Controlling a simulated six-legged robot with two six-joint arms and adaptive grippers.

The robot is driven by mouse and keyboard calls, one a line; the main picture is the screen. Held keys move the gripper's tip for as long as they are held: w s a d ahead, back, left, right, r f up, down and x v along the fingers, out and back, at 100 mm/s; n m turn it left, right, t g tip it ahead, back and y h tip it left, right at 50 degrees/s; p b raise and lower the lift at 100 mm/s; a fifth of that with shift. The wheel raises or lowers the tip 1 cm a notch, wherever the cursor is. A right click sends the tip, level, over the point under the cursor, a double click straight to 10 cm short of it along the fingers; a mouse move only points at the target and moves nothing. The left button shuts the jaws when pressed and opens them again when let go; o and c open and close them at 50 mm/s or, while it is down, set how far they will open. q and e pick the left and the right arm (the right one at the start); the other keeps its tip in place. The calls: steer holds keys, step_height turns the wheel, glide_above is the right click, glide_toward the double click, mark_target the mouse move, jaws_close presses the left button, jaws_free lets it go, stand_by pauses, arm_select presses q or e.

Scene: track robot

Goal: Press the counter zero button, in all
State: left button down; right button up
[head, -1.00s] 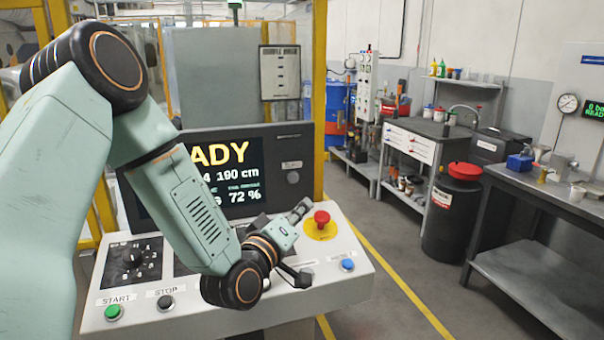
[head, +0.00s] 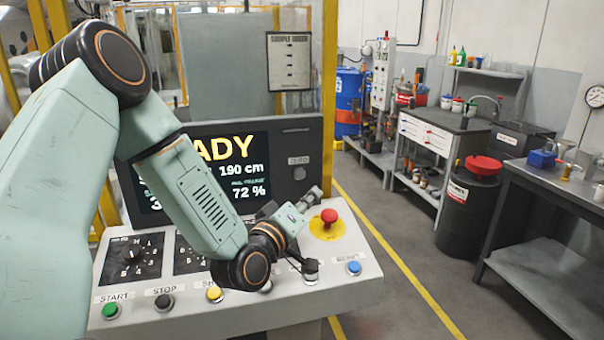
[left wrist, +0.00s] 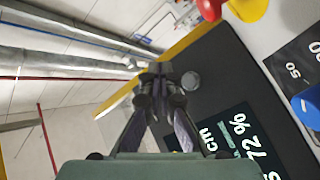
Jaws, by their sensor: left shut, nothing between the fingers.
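The grey round zero button (head: 299,174) sits on the right side of the dark display housing, under a small label reading ZERO. It also shows in the left wrist view as a grey disc (left wrist: 190,81). My left gripper (head: 316,191) is shut and empty, just below and right of the button in the head view. In the left wrist view its closed fingertips (left wrist: 160,69) appear left of the button and do not cover it. I cannot tell the gap in depth. My right gripper is not in view.
The screen (head: 245,175) is partly hidden by my left arm. A red mushroom button (head: 329,217) on a yellow plate stands just below my gripper. The sloping panel also has a blue button (head: 353,268), green start button (head: 110,311) and black stop button (head: 164,301).

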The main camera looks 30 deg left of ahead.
mark_target(300, 174)
arm_select(q)
steer(key=w+a, duration=0.4)
steer(key=a, duration=0.1)
steer(key=shift+w, duration=0.15)
stand_by(0.6)
steer(key=shift+s+r, duration=0.15)
steer(key=shift+s, duration=0.1)
steer(key=shift+w, duration=0.25)
steer(key=shift+s, duration=0.2)
steer(key=shift+a, duration=0.1)
steer(key=shift+w+a, duration=0.25)
steer(key=shift+w, duration=0.15)
steer(key=shift+s, duration=0.1)
